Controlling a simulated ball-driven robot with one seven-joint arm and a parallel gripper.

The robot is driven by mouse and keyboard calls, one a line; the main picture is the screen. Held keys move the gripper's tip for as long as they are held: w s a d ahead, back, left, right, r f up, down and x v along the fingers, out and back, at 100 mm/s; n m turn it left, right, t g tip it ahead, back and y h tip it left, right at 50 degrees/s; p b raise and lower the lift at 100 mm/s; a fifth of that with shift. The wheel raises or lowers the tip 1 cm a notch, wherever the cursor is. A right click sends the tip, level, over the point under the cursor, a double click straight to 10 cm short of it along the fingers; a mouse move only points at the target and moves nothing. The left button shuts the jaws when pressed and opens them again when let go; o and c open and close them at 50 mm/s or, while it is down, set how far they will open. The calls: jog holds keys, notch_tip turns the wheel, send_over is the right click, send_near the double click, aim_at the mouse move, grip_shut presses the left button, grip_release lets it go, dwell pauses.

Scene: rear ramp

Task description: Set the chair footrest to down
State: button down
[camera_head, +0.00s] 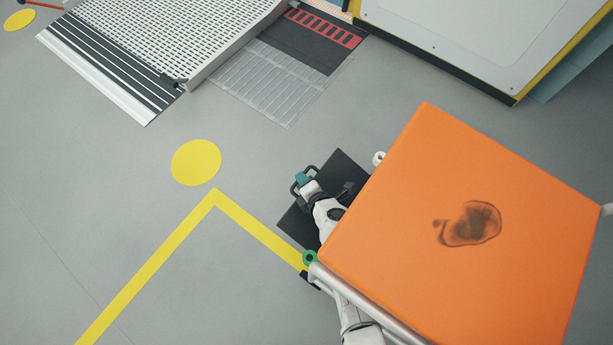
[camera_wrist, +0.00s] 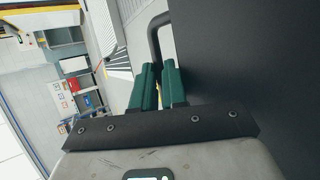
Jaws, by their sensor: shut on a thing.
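The chair is seen from above in the head view, with a large orange padded panel (camera_head: 440,220) that bears a dark smudge. Its footrest is a black plate (camera_head: 341,168) jutting from under the panel's left side, partly hidden by the panel and my arm. A black loop handle (camera_head: 294,187) stands at the plate's outer edge. My gripper (camera_head: 302,179) is at this handle, its green fingers shut on it. In the wrist view the green fingers (camera_wrist: 158,84) are close together at the handle bar (camera_wrist: 152,40), beside the dark plate (camera_wrist: 255,60). The plate's exact tilt is hard to tell.
A perforated ramp (camera_head: 185,35) and a grey-white platform (camera_head: 470,35) with a yellow edge lie at the top. A yellow floor line (camera_head: 150,262) and a yellow disc (camera_head: 196,162) mark the open grey floor at left. A metal chair tube (camera_head: 365,312) runs near my arm.

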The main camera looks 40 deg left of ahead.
jog(key=shift+w+a+r+y, duration=0.1)
jog(key=shift+a+r+y, duration=0.2)
jog(key=shift+a+r, duration=0.55)
jog(key=c, duration=1.4)
grip_release()
jog(key=shift+a, duration=0.1)
jog(key=shift+c, duration=0.2)
jog(key=p+v, duration=0.5)
jog(key=v, duration=0.1)
jog(key=p+v, duration=0.3)
jog(key=v, duration=0.1)
jog(key=shift+f+p, duration=0.35)
jog(key=shift+s+d+r+p, duration=0.1)
jog(key=shift+s+d+p, duration=0.05)
jog(key=shift+d, duration=0.25)
jog(key=shift+s+d+r+p, duration=0.1)
jog(key=shift+d+p, duration=0.05)
jog(key=shift+d, duration=0.25)
